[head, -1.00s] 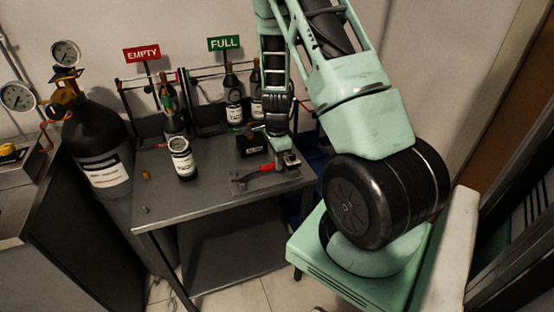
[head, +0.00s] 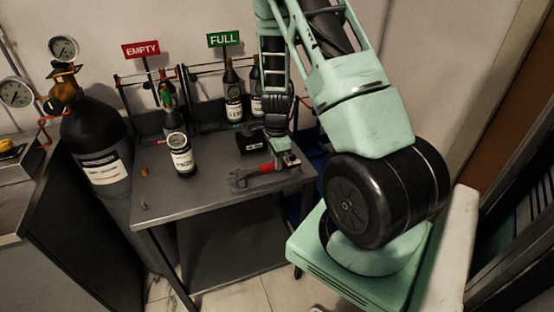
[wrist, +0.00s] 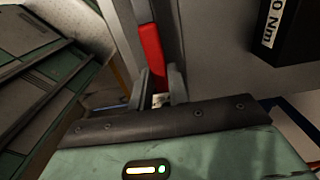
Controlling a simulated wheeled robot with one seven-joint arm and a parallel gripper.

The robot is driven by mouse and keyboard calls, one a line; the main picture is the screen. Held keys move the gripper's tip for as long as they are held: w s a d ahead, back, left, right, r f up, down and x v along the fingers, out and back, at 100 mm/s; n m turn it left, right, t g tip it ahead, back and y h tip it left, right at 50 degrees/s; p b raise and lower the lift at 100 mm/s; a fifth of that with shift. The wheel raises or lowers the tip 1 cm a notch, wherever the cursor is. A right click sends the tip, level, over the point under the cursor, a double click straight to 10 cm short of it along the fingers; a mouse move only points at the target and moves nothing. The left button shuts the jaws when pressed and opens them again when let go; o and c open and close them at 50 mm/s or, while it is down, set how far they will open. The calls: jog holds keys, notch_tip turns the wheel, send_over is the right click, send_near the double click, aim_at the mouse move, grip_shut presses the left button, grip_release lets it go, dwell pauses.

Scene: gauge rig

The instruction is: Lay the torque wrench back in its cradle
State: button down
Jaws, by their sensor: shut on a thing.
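The torque wrench (head: 265,168) has a red grip and a grey head end that points left, near the right side of the grey table. My gripper (head: 286,158) is at the wrench's right end, low by the table. In the wrist view the red grip (wrist: 151,50) runs up from between the two fingers of my gripper (wrist: 158,92), which are shut on its end. I cannot tell whether the wrench touches the table. I cannot make out the cradle clearly. A black box (wrist: 291,28) marked "0 Nm" stands to the right in the wrist view.
The black box (head: 249,141) stands just behind the wrench. A dark bottle with a white label (head: 181,158) stands to its left. Bottles stand in racks behind, under the EMPTY (head: 142,50) and FULL (head: 224,39) signs. The table's front left (head: 180,200) is mostly clear.

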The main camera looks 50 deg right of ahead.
jog(key=c, duration=1.3)
grip_release()
jog(key=shift+o, duration=0.2)
notch_tip(320, 180, up, 17)
jog(key=p, duration=0.1)
jog(key=shift+r, duration=0.2)
jog(key=s+a+r+n+y, duration=0.1)
jog(key=a+r+n, duration=0.1)
jog(key=a+n, duration=0.9)
jog(key=a+r+n, duration=0.2)
jog(key=a+n, duration=0.3)
jog(key=a, duration=1.1)
jog(key=s+a+r+n, duration=0.1)
jog(key=s+a+n, duration=1.2)
jog(key=s+n, duration=0.3)
jog(key=shift+a+r, duration=0.3)
jog(key=shift+a, duration=0.05)
